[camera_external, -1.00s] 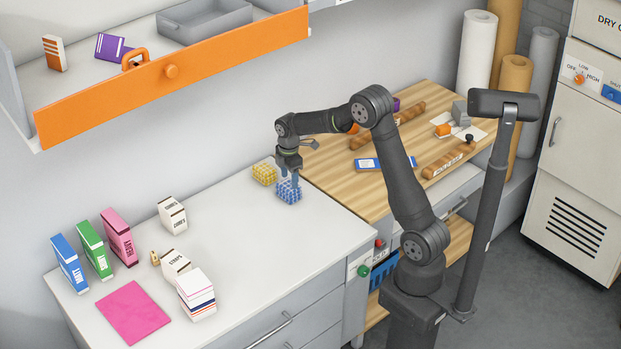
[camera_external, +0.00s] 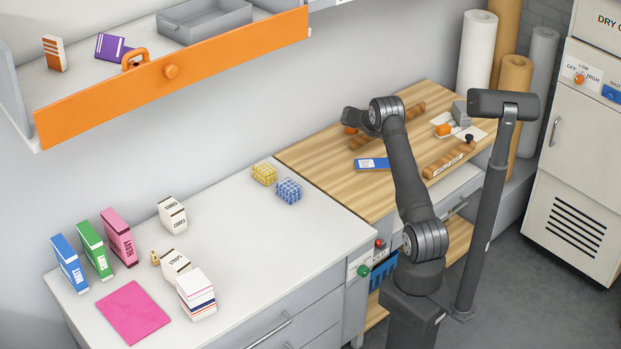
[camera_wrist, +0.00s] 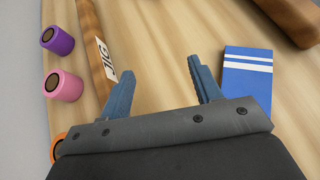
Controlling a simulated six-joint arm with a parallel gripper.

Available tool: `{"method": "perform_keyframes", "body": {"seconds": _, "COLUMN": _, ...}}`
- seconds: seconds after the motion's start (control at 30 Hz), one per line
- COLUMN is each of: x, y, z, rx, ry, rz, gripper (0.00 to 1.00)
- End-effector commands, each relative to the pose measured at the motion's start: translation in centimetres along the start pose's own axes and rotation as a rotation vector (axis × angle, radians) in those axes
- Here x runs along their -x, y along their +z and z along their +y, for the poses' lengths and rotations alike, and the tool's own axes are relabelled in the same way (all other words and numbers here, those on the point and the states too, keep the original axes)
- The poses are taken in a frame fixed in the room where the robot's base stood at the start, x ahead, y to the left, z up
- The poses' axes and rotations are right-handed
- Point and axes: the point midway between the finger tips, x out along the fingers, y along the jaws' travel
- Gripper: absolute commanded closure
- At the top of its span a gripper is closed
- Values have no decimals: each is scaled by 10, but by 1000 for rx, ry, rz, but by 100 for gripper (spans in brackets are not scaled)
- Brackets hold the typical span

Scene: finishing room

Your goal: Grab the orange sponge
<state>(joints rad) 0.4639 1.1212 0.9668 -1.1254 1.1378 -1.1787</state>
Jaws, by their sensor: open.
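No thing that is clearly an orange sponge shows. A rounded orange object (camera_external: 442,130) lies on a white sheet at the wooden top's right; I cannot tell whether it is a sponge. An orange cylinder (camera_wrist: 56,148) shows at the left of the wrist view, partly behind my gripper. My gripper (camera_wrist: 162,87) is open and empty above the wooden top, with only bare wood between its fingers.
A blue card (camera_wrist: 247,80) lies right of my fingers. A wooden jig strip (camera_wrist: 95,45), a purple cylinder (camera_wrist: 57,40) and a pink cylinder (camera_wrist: 64,85) are left. Yellow (camera_external: 264,173) and blue (camera_external: 289,190) gridded blocks stand on the white counter (camera_external: 290,245).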

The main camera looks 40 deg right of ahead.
Motion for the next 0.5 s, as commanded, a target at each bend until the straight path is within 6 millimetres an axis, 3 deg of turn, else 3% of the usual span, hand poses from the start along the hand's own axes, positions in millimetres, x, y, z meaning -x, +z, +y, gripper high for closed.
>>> {"method": "perform_keyframes", "body": {"seconds": 0.03, "x": -26, "y": 14, "z": -2, "rx": 4, "ry": -12, "rz": -53, "gripper": 42}}
{"method": "perform_keyframes", "body": {"seconds": 0.1, "x": -48, "y": 30, "z": -3, "rx": 11, "ry": -18, "rz": -112, "gripper": 42}}
{"method": "perform_keyframes", "body": {"seconds": 0.23, "x": -70, "y": 47, "z": -5, "rx": 20, "ry": -22, "rz": -176, "gripper": 42}}
{"method": "perform_keyframes", "body": {"seconds": 0.5, "x": -113, "y": 57, "z": -8, "rx": 22, "ry": -26, "rz": -189, "gripper": 42}}
